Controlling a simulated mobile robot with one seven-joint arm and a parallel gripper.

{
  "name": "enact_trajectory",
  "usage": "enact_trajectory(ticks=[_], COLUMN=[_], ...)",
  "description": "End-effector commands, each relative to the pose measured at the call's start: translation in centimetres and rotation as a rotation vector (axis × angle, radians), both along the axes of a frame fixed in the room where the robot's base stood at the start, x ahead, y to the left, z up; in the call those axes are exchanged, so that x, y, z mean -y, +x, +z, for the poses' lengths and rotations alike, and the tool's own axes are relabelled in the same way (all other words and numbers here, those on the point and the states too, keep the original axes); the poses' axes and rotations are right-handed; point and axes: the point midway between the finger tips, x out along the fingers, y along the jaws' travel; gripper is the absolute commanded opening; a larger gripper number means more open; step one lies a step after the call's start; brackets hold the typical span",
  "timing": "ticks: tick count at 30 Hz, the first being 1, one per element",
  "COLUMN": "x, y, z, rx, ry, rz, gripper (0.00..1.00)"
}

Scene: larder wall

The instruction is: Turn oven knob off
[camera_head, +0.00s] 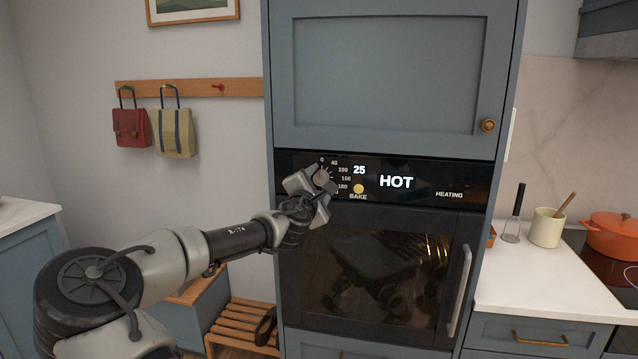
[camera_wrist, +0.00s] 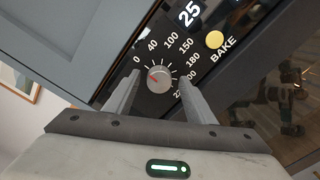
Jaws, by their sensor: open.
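The oven knob (camera_wrist: 159,79) is a round grey dial on the black control panel (camera_head: 428,182). A ring of numbers from 0 past 180 surrounds it. Its small red mark points left and slightly up in the wrist view, near the 0 side; I cannot tell its exact setting. My gripper (camera_wrist: 157,84) is open, with one finger on each side of the knob; a dark gap shows beside it, and I cannot tell if either finger touches. In the head view, my gripper (camera_head: 321,182) is at the panel's left end and partly covers the dial. The display reads 25, HOT and HEATING.
A yellow BAKE button (camera_head: 358,188) is close to the right of my gripper. The oven door (camera_head: 300,275) with its upright handle (camera_head: 459,290) is below; a blue cupboard (camera_head: 390,70) is above. A slatted bench (camera_head: 235,330) stands at lower left.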

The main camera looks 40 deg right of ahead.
Motion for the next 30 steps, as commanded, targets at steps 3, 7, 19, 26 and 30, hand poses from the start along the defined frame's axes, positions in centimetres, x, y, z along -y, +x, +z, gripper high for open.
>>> enact_trajectory(ticks=[3, 7, 19, 26, 30], x=[-0.1, -1.0, -8.1, -11.6, -12.8], y=[-0.1, -0.7, -6.6, -9.7, -10.8], z=[0.0, 0.0, 0.0, 0.0, 0.0], rx=[0.001, 0.001, 0.000, -0.001, -0.001], ry=[0.000, 0.000, 0.000, -0.001, 0.000], rz=[0.001, 0.001, 0.004, 0.002, 0.001], gripper=[0.50, 0.50, 0.50, 0.50, 0.50])
